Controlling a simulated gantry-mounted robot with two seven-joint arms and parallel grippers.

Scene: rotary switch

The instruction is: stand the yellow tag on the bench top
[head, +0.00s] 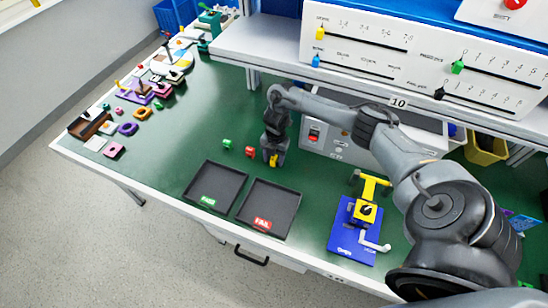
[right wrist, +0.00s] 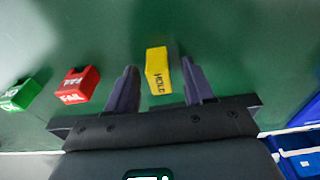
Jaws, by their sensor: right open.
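The yellow tag (head: 273,160), a small block, is on the green bench top (head: 160,150) below my right gripper (head: 271,157). In the right wrist view the yellow tag (right wrist: 158,71) lies between the two open fingers of the right gripper (right wrist: 160,86), with a gap on both sides. Its lettering reads HOLD. I cannot tell for certain whether it stands or lies. My left gripper is not in view.
A red tag (head: 249,151) and a green tag (head: 227,144) are left of the yellow one. Two black trays, PASS (head: 215,182) and FAIL (head: 268,207), are in front. A blue base (head: 352,240) with a yellow fixture is at right. A grey control box (head: 335,140) stands behind.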

